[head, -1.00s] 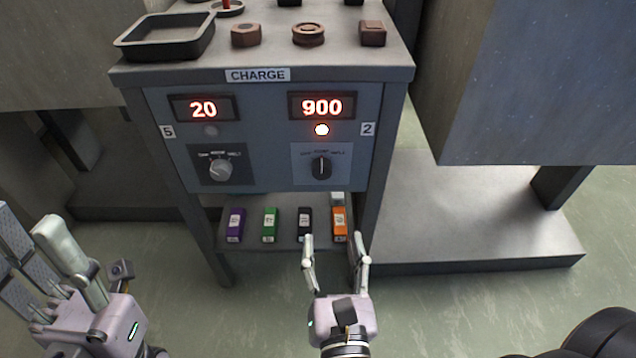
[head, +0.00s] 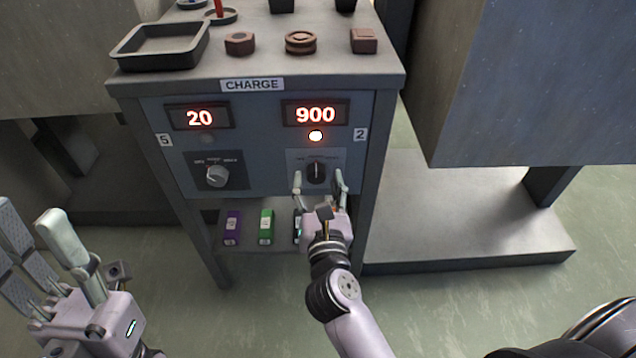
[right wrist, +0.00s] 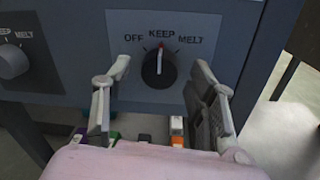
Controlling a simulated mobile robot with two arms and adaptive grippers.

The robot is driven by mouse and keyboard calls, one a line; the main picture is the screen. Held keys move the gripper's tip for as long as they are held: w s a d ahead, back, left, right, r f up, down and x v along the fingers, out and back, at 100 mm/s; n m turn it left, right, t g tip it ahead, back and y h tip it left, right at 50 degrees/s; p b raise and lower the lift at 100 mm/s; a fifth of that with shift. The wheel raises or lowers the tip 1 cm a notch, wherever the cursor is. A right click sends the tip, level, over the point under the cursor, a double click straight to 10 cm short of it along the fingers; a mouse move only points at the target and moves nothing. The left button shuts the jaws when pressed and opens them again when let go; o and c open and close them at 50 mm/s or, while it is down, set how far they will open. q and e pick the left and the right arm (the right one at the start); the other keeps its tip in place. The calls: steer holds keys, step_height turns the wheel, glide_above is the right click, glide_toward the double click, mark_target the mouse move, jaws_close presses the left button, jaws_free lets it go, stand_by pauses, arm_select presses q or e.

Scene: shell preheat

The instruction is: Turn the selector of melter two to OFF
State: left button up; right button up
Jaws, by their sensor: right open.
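The selector of melter two (head: 316,172) is a black round knob with a pale pointer line, on the panel's right side below a lit 900 display (head: 315,114) and the number plate 2 (head: 361,134). In the right wrist view the selector (right wrist: 159,70) points up at KEEP, between OFF on the left and MELT on the right. My right gripper (head: 319,178) is open, one finger on each side of the knob; it also shows in the right wrist view (right wrist: 161,66). I see no contact with the knob. My left gripper (head: 28,215) is open and empty at the lower left.
Another selector (head: 216,176) sits left on the panel under a 20 display (head: 199,117) and plate 5 (head: 164,140). A black tray (head: 160,62) and brown parts are on top. Purple (head: 232,228) and green (head: 266,227) boxes lie on the shelf below.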

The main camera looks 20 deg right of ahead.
steer(key=shift+c, duration=0.3)
steer(key=c, duration=1.1)
